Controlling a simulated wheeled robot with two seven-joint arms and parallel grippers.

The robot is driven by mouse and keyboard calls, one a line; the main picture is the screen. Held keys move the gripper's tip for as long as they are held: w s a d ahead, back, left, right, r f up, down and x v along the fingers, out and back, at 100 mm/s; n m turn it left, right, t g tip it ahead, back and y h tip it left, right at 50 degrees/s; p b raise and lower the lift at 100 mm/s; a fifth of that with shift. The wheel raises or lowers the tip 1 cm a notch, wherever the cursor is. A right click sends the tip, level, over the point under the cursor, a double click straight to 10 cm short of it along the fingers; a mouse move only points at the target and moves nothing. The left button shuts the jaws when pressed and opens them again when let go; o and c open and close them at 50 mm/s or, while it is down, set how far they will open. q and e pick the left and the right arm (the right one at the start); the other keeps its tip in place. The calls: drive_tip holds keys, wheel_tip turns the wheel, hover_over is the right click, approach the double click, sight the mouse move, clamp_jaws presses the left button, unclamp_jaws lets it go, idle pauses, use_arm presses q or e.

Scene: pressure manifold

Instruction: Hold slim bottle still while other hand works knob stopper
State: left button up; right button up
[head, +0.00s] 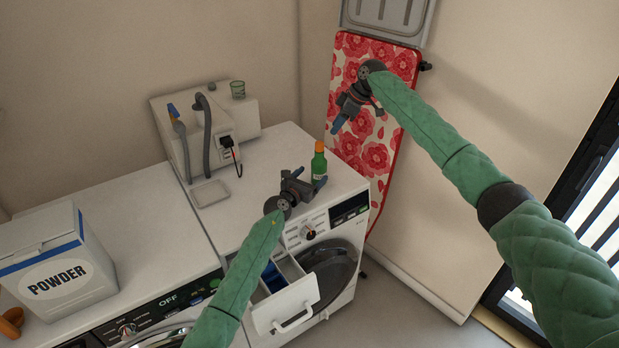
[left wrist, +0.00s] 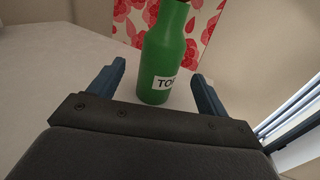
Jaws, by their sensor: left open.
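The slim green bottle (head: 318,163) stands upright near the right end of the washing machine top, with an orange stopper (head: 319,146) on it. In the left wrist view the bottle (left wrist: 168,60) has a white label and stands between my open left fingers, with a gap on each side; its top is cut off. My left gripper (head: 314,183) is open, low beside the bottle. My right gripper (head: 338,118) is raised in front of the ironing board, up and to the right of the bottle. Its finger gap is not clear.
The washing machine's detergent drawer (head: 286,305) is pulled out below. A powder box (head: 62,270) is at left. A floral ironing board (head: 345,75) leans behind.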

sight(321, 166)
use_arm(q)
drive_tip(key=shift+x, duration=3.65)
